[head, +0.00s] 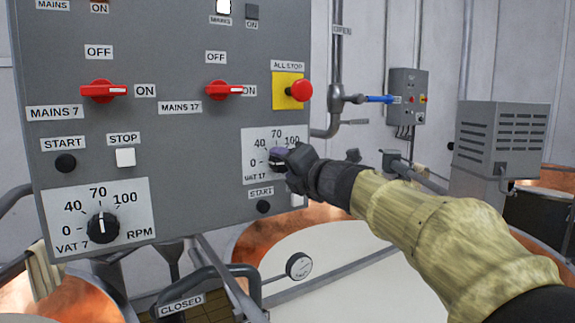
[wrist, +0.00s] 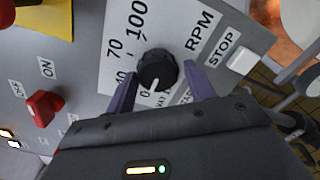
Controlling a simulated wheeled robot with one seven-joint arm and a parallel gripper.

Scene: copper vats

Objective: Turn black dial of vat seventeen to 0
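The black dial of vat 17 (wrist: 157,70) is in the middle of the wrist view, on a white scale plate (wrist: 192,22) marked 0, 40, 70, 100. Its white mark points down and left, close to the 0. In the head view my gripper (head: 281,159) is at this plate (head: 250,147) and hides most of the dial. In the wrist view my purple fingers stand on either side of the dial, open. A gap shows between the right finger and the dial; I cannot tell whether the left finger touches it.
The grey panel (head: 180,40) also carries the vat 7 dial (head: 103,227), its mark pointing upward. Red switches (head: 103,91) (head: 224,90), a red all-stop button (head: 300,91) and a white stop button (wrist: 243,61) are near. A copper vat (head: 265,238) stands below.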

